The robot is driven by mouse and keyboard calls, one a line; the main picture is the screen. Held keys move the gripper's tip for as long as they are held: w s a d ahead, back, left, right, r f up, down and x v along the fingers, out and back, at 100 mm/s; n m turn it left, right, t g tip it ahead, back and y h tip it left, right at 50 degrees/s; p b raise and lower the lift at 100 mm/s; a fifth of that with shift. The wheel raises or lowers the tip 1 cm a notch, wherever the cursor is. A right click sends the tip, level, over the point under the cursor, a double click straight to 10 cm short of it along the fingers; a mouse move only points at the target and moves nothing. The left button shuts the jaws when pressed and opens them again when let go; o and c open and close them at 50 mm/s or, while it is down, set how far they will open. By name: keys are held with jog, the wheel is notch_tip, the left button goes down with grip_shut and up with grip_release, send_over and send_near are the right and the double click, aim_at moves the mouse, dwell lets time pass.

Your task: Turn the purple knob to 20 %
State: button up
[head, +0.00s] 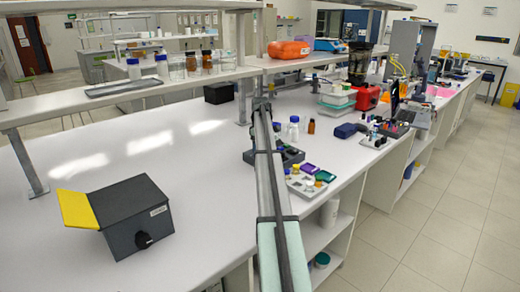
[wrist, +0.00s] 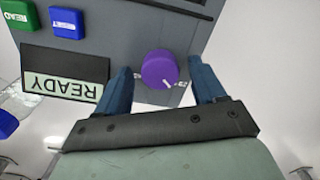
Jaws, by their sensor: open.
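The purple knob (wrist: 158,69) is on the grey panel (wrist: 120,50) of the rig in the wrist view. A white mark shows on its lower right rim, and small white print sits beside it on the panel. My gripper (wrist: 163,74) is open, with one blue finger on each side of the knob and a visible gap on both sides. I cannot tell how far the fingertips are from the panel. A display (wrist: 62,86) reads READY, upside down in this view. In the head view the knob and gripper cannot be made out.
A green button (wrist: 17,15) and a blue RESET button (wrist: 66,22) are on the same panel. In the head view, a dark box with a yellow flap (head: 133,213) stands on the white bench (head: 200,150), and a tray of coloured caps (head: 310,181) lies right of my arm.

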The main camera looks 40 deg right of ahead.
jog(key=shift+r, duration=0.15)
notch_tip(320, 180, up, 14)
jog(key=shift+f, duration=0.2)
dwell(0.4)
dwell(0.4)
